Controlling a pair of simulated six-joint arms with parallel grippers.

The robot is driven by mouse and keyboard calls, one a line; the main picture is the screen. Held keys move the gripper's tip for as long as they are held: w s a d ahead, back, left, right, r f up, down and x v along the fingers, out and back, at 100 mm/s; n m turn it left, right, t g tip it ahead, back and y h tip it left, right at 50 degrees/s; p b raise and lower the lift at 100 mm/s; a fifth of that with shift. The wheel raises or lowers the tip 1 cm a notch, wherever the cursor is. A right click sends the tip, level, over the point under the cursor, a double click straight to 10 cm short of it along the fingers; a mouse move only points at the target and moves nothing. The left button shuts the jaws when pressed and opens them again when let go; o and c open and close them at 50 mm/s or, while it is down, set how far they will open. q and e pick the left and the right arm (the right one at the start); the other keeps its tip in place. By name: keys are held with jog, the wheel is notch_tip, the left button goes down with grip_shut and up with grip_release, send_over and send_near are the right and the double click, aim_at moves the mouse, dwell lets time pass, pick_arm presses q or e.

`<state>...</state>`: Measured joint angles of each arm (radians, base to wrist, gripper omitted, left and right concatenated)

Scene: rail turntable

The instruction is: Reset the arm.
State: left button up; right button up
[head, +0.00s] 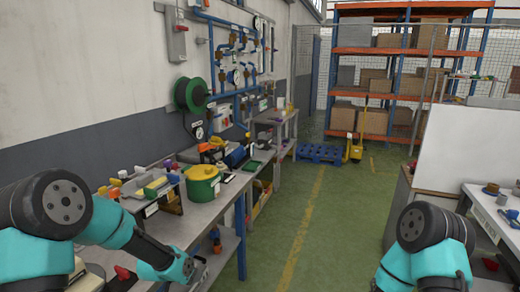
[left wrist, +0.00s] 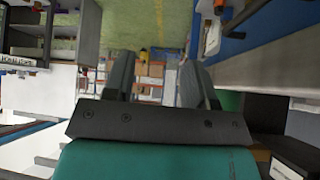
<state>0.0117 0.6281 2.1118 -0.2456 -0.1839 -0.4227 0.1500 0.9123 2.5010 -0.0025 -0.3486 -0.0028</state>
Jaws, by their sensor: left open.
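My left arm comes in from the left in the head view and reaches down beside the near end of the left workbench (head: 190,218). Its gripper (head: 200,272) is low at the picture's bottom edge, partly cut off. In the left wrist view the left gripper (left wrist: 162,78) shows two dark fingers set wide apart, open, with nothing between them. The view there appears upside down, with the green floor (left wrist: 150,25) at the top. My right arm shows at the lower right of the head view, bent downward; its gripper is out of the picture.
The left bench carries a yellow-green pot (head: 202,183) and colored parts. A green reel (head: 191,94) hangs on the wall. A white panel (head: 466,150) and a table (head: 500,222) stand at right. Orange shelving (head: 400,52) and a blue pallet (head: 319,153) are farther back. The green aisle (head: 330,220) is clear.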

pick_arm(q)
jog(key=s+f+n+g, duration=0.3)
jog(key=s+f, duration=0.6)
jog(key=s, duration=0.4)
jog(key=s+f+n+g, duration=0.2)
jog(key=s+f+n, duration=0.3)
jog(key=s+f, duration=0.4)
jog(key=s, duration=0.5)
jog(key=shift+s+d+f+g, duration=0.2)
jog(key=shift+f+g, duration=0.15)
jog(key=shift+g, duration=0.05)
